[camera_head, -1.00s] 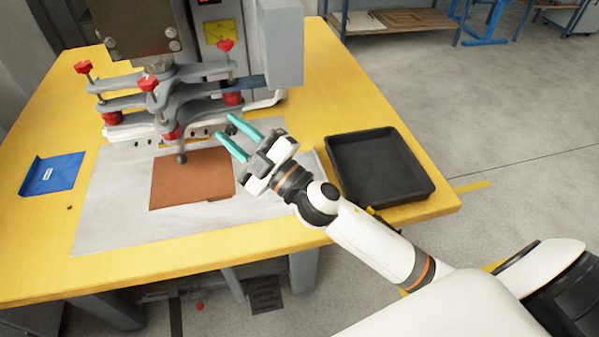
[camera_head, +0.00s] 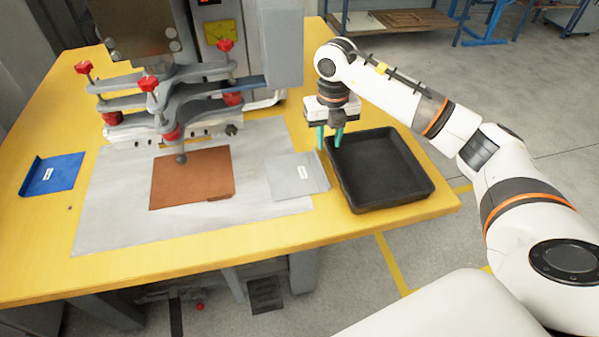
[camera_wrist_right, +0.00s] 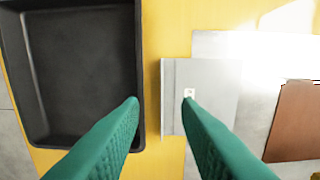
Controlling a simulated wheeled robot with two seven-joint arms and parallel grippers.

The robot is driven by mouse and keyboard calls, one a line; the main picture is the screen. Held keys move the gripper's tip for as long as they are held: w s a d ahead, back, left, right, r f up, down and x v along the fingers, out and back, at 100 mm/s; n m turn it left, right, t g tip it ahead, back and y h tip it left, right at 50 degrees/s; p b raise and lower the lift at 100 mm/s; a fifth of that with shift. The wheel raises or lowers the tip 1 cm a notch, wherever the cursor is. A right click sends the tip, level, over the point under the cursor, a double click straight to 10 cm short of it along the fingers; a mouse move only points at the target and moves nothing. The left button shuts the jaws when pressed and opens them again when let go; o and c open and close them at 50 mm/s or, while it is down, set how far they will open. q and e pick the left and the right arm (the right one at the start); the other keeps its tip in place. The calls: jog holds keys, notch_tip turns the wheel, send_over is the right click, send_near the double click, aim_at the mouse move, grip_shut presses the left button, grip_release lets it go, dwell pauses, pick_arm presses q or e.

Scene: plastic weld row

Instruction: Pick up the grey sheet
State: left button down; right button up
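The grey sheet (camera_head: 293,176) lies on the table at the right end of the large pale mat, with a small white label and a raised strip along its right edge. It also shows in the right wrist view (camera_wrist_right: 208,85), between the black tray and the brown sheet. My right gripper (camera_head: 329,143) points down with its teal fingers apart, above the gap between the grey sheet and the tray. In the right wrist view the open fingers (camera_wrist_right: 160,100) straddle the sheet's raised edge, with nothing between them. My left gripper is not in view.
The black tray (camera_head: 425,187) stands just right of the sheet. A brown sheet (camera_head: 190,182) lies on the pale mat (camera_head: 120,225) below the welding machine (camera_head: 175,95). A blue sheet (camera_head: 52,174) lies at the far left of the yellow table (camera_head: 30,240).

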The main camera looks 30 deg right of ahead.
aim_at(326, 175)
notch_tip(326, 175, down, 11)
jog(key=shift+s+a+f+p, duration=0.15)
jog(key=shift+p, duration=0.35)
grip_shut()
